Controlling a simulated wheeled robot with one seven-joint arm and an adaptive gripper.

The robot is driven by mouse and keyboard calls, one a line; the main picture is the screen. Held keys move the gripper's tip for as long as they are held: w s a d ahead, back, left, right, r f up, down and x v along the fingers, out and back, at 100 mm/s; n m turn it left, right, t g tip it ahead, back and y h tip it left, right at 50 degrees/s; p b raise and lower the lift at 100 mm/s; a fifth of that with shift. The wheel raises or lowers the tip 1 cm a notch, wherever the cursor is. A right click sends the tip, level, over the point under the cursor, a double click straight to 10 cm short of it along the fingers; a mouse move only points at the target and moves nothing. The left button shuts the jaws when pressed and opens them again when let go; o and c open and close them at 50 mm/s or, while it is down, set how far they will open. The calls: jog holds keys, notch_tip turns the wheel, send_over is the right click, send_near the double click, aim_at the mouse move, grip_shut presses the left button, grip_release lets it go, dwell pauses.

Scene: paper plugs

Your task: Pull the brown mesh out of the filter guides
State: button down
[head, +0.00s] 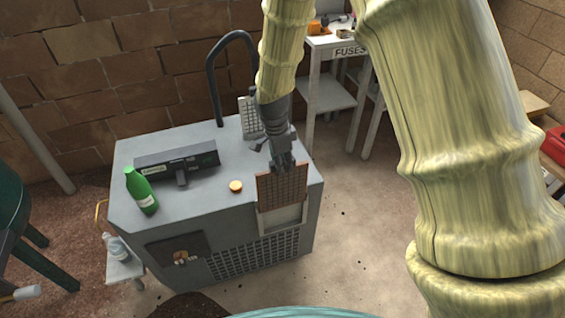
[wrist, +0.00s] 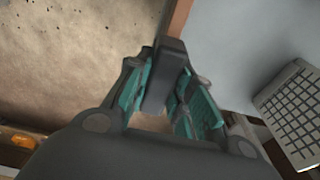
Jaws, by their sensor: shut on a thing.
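The brown mesh (head: 282,188) is a flat gridded panel standing upright at the front right edge of the grey cabinet. Its upper part rises above the cabinet top, and its lower edge overlaps the pale recess of the filter guides (head: 283,219). Whether the mesh's lower end still sits in the guides is unclear.
Floor right of the cabinet is clear.

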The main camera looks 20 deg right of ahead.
jog(key=shift+r+p, duration=1.65)
jog(key=shift+r, duration=0.65)
jog(key=shift+r+p, duration=1.3)
jog(key=shift+r, duration=0.2)
